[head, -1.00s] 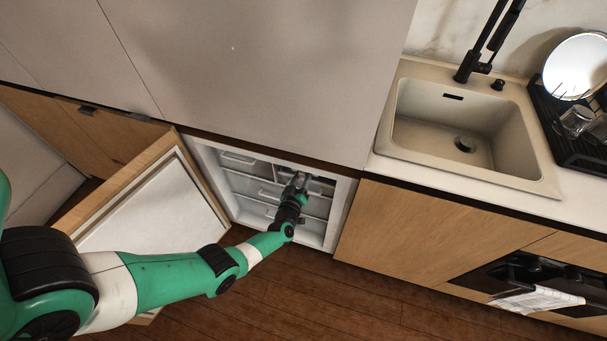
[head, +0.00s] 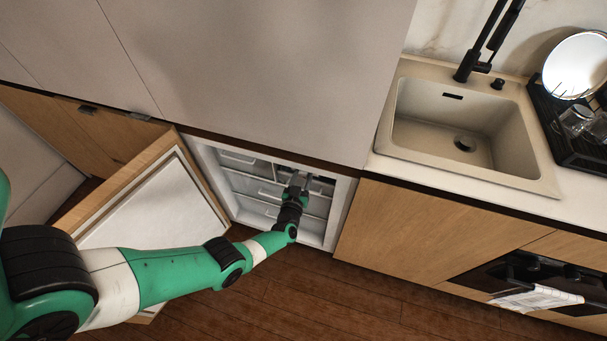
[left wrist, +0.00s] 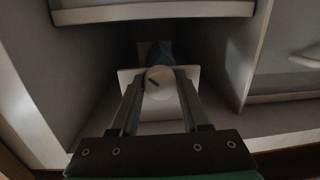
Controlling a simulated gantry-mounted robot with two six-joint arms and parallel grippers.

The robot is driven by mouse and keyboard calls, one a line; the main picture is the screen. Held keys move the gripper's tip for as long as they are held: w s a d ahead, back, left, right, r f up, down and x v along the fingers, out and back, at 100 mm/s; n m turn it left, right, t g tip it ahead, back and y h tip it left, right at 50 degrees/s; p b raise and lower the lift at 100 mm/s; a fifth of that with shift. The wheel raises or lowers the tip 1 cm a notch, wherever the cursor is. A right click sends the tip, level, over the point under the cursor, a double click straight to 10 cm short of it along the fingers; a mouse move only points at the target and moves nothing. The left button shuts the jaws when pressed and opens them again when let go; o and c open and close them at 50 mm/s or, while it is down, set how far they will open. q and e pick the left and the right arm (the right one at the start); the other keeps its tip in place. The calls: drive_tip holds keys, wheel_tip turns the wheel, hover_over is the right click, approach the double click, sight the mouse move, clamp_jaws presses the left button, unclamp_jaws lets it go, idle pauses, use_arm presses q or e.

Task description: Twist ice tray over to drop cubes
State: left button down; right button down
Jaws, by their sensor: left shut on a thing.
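My left gripper (head: 299,180) reaches into an open freezer compartment in the head view. In the left wrist view the fingers (left wrist: 161,90) are closed on the sides of a round white knob (left wrist: 159,83) that has a short slanted dark mark on its face. The knob sits in front of a white plate (left wrist: 128,76). A dim bluish part (left wrist: 159,53), perhaps the ice tray, shows behind the plate; most of it is hidden and I cannot tell whether cubes are in it. My right gripper is not in view.
The freezer door (head: 150,215) stands open left of the compartment, beside my arm. White drawers with handles (head: 268,194) are inside. A white shelf edge (left wrist: 155,12) lies above the knob, with walls at both sides. The wooden floor in front is clear.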

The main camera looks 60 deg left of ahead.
use_arm(q)
drive_tip(key=shift+f+m, duration=0.1)
drive_tip(key=shift+m, duration=0.4)
idle(0.3)
drive_tip(key=shift+c, duration=2.1)
unclamp_jaws()
drive_tip(key=shift+s+d, duration=0.15)
drive_tip(key=shift+d, duration=0.05)
drive_tip(key=p+v, duration=0.5)
drive_tip(key=v, duration=0.6)
drive_tip(key=shift+p, duration=0.3)
drive_tip(key=shift+s, duration=0.1)
